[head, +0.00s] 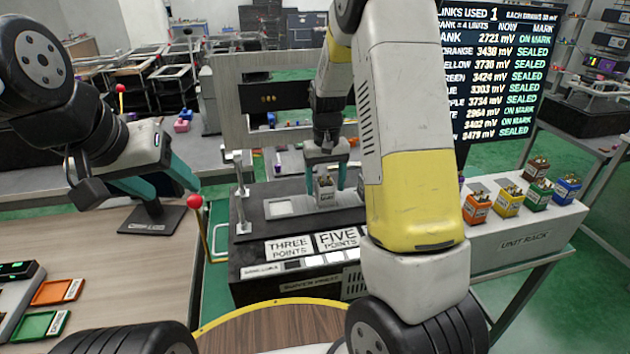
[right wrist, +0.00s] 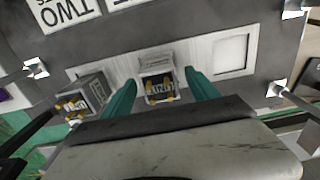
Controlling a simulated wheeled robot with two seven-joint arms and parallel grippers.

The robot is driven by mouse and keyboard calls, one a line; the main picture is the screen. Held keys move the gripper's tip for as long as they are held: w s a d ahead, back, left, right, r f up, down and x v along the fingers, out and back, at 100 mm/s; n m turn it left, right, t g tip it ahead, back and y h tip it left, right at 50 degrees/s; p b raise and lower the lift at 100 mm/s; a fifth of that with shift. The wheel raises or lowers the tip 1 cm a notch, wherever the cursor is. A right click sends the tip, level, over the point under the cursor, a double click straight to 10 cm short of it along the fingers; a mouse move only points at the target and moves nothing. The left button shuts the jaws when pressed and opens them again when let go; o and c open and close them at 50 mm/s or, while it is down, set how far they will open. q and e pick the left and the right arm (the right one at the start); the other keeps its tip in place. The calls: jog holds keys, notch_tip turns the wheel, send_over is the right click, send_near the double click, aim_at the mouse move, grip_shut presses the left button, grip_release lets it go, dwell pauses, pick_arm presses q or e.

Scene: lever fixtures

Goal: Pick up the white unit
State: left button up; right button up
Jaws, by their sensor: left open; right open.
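A pale, boxy unit with brass-coloured terminals, which looks like the white unit (head: 325,188), stands upright on the pale strip of the dark fixture. My right gripper (head: 326,178) is above and around it, with one teal finger on each side. In the right wrist view the unit (right wrist: 157,82) sits between the open fingers (right wrist: 158,84), with small gaps visible. Its label is not clearly readable. A second, greyer unit (right wrist: 85,98) stands beside it, outside the fingers. My left gripper (head: 157,180) is open and empty above the table at left.
The fixture has an empty pale square (right wrist: 231,55) on the strip and metal posts (head: 241,190). A red-knobbed lever (head: 195,202) stands at its left. Several coloured units stand on the unit rack (head: 522,238) at right. Orange (head: 58,291) and green (head: 40,325) trays lie at lower left.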

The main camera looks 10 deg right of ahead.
jog(key=c, duration=1.5)
grip_shut()
jog(key=shift+r, duration=0.15)
